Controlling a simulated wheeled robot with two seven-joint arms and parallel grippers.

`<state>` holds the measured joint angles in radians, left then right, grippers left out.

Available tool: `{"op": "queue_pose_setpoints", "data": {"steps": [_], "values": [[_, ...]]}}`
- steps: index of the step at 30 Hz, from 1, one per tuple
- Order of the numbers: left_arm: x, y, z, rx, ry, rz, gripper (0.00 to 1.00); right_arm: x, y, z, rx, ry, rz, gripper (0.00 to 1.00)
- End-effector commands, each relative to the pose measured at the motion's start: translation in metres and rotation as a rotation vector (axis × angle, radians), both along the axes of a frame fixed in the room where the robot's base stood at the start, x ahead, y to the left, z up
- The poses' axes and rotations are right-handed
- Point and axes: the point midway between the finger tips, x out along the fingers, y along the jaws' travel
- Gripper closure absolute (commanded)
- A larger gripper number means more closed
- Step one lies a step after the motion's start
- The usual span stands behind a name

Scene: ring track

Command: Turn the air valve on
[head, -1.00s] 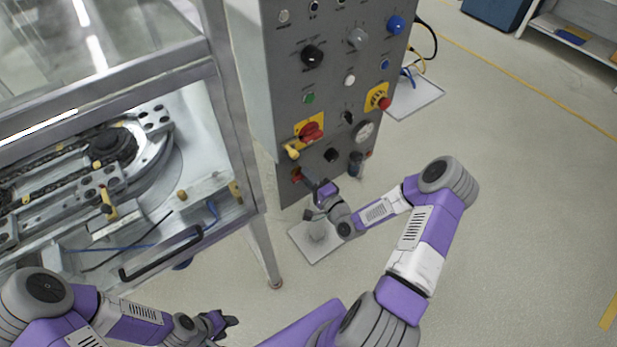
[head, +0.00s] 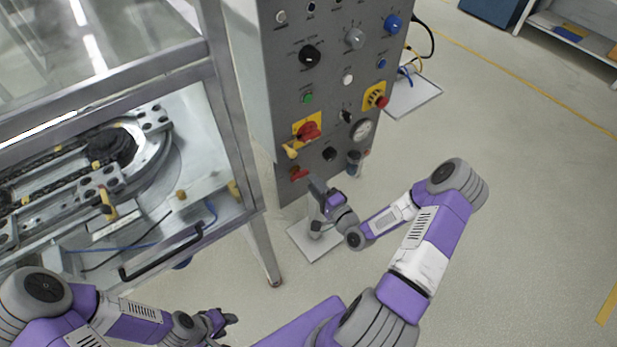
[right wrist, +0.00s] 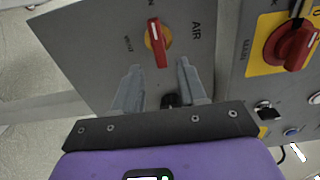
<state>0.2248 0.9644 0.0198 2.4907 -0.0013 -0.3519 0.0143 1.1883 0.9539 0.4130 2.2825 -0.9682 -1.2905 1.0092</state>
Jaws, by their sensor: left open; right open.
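The air valve is a small red handle (head: 298,173) low on the left of the grey control panel. In the right wrist view the red handle (right wrist: 157,42) sits on a yellow base beside the printed word AIR, with VENT to its left. The handle lies roughly up-down in that picture. My right gripper (head: 316,184) is open beside the valve, to its lower right in the head view. Its two fingers (right wrist: 160,78) point toward the handle with a gap, nothing between them. My left gripper (head: 228,320) is open and empty, away from the panel.
A larger red main switch (head: 307,131) on a yellow plate is above the valve, with a yellow padlock (head: 291,151) near it. A cylindrical fitting (head: 353,162) is to the right. The glazed machine frame (head: 238,150) stands left of the panel. Floor at right is clear.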

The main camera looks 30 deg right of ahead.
Motion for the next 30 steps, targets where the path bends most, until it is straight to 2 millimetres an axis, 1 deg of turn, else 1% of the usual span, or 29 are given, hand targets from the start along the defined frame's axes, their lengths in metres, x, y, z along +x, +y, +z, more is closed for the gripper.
{"op": "queue_pose_setpoints", "data": {"steps": [1,3,7,11,25,28,29,30], "values": [[0.000,0.000,0.002,0.000,0.000,0.000,0.57,-0.009,-0.001,0.001,0.002,0.001,-0.002,0.58],[0.000,0.000,0.003,0.000,0.000,0.000,0.57,-0.018,-0.001,0.001,0.001,0.002,0.000,0.58],[0.000,0.000,0.004,0.000,0.000,0.000,0.57,-0.029,-0.002,0.001,0.000,-0.001,0.000,0.58],[0.000,0.000,0.004,0.000,0.000,0.000,0.57,-0.032,-0.002,0.000,0.000,-0.001,0.001,0.58],[0.000,0.000,0.004,0.000,0.000,0.000,0.57,-0.031,-0.001,0.000,-0.002,0.003,0.004,0.58],[0.000,0.000,0.004,0.000,0.000,0.000,0.57,-0.027,0.012,-0.009,-0.029,0.049,0.032,0.58],[0.000,0.000,0.004,0.000,0.000,0.000,0.57,-0.025,0.019,-0.014,-0.045,0.076,0.048,0.58],[0.000,0.000,0.004,0.000,0.000,0.000,0.57,-0.023,0.031,-0.023,-0.075,0.122,0.078,0.58]]}}
